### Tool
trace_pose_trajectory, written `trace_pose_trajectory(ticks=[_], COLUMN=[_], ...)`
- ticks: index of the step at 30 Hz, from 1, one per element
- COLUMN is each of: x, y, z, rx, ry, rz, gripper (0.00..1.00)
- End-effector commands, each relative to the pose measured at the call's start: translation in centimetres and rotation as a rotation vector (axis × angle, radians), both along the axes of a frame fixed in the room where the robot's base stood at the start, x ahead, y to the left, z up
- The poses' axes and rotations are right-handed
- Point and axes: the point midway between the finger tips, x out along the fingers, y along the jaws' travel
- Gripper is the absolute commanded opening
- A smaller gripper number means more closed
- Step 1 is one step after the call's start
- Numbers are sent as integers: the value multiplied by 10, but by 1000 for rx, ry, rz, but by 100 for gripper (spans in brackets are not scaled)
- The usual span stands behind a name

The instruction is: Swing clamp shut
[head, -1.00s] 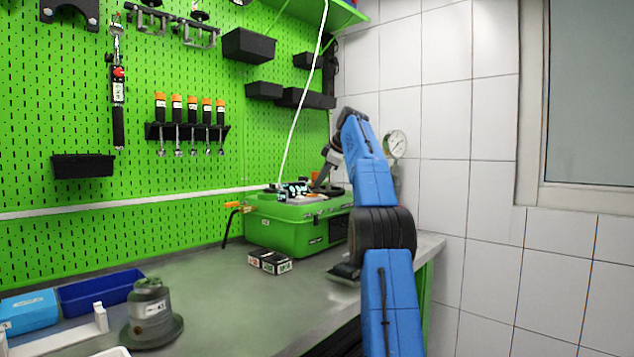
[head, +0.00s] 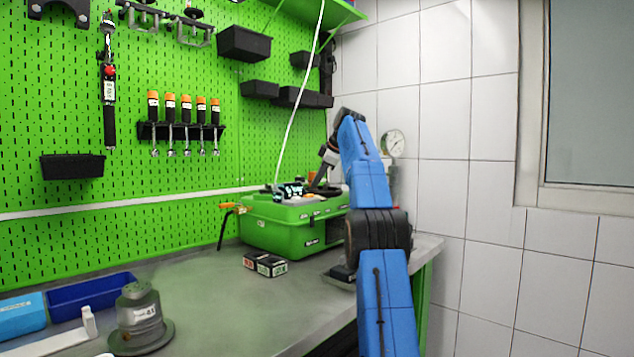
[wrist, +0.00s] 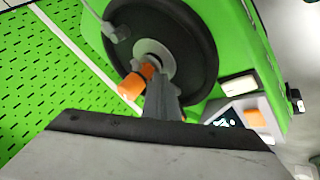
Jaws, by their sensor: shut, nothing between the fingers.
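The green pump testbench (head: 290,226) stands on the far part of the workbench and fills the upper right of the wrist view (wrist: 205,30). On it the wrist view shows a black round disc (wrist: 198,45) with a pale metal centre. An orange-tipped part (wrist: 131,86), which may be the clamp's handle, sits by that centre. My gripper (wrist: 160,85) is shut and empty, its tips over the disc's middle close to the orange part; I cannot tell whether they touch. In the head view my gripper (head: 317,183) is small above the case top. The clamp's position is unclear.
A small black box (head: 265,264) lies before the testbench. A grey round-based device (head: 140,320) and a blue tray (head: 92,293) are at the near left. The bench middle is clear.

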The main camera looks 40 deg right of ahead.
Motion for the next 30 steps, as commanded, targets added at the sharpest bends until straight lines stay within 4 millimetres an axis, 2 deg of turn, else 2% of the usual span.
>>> trace_pose_trajectory(ticks=[12,30], x=[-1,-27], y=[0,-5], z=[2,36], rx=[0,1], ry=[-1,0], rz=[0,-1], gripper=[0,0])
